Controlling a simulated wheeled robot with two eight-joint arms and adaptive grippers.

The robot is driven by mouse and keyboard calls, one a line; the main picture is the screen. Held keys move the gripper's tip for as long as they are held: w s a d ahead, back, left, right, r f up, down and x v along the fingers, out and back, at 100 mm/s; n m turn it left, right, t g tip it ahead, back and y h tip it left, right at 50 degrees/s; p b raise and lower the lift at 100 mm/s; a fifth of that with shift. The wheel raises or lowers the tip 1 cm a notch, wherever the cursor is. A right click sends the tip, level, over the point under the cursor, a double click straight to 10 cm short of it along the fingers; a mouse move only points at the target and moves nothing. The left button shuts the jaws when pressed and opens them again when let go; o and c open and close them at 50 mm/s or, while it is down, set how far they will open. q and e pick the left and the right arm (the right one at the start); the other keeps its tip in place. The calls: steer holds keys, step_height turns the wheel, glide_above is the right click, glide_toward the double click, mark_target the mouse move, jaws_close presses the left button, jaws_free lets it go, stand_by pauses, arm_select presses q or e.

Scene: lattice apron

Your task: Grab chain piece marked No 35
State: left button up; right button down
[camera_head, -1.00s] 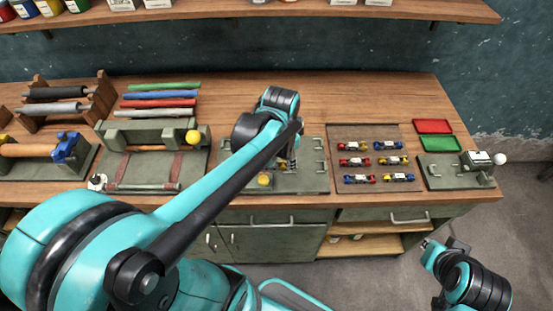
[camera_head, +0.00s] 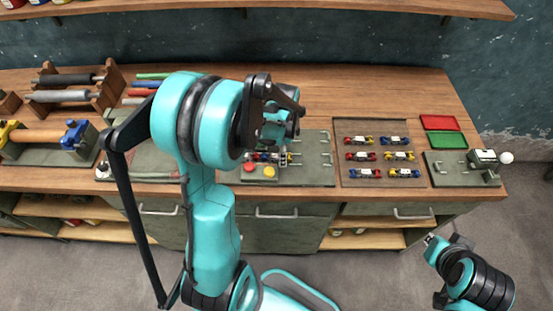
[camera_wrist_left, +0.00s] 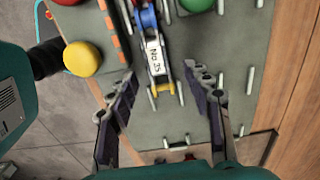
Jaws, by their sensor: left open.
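A short chain piece with a blue link, a yellow end and a white tag reading about "No 35" (camera_wrist_left: 155,57) lies on the grey-green plate in the left wrist view. In the head view part of a chain piece (camera_head: 264,156) shows below my left gripper (camera_head: 284,140), which hides some of it. In the left wrist view my left gripper (camera_wrist_left: 160,75) is open, with one finger on each side of the piece's yellow end and nothing gripped. My right gripper (camera_head: 431,240) is off the bench's front right; its jaw opening is too small to judge.
The plate (camera_head: 318,176) carries metal pins, a red button (camera_head: 250,167) and a yellow button (camera_head: 269,172). A board (camera_head: 378,180) to its right holds several coloured chain pieces. Red (camera_head: 438,122) and green (camera_head: 446,141) trays stand at the right.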

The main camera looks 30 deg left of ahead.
arm_select(q)
steer(key=shift+f, duration=0.2)
jaws_close()
steer(key=shift+r, duration=0.15)
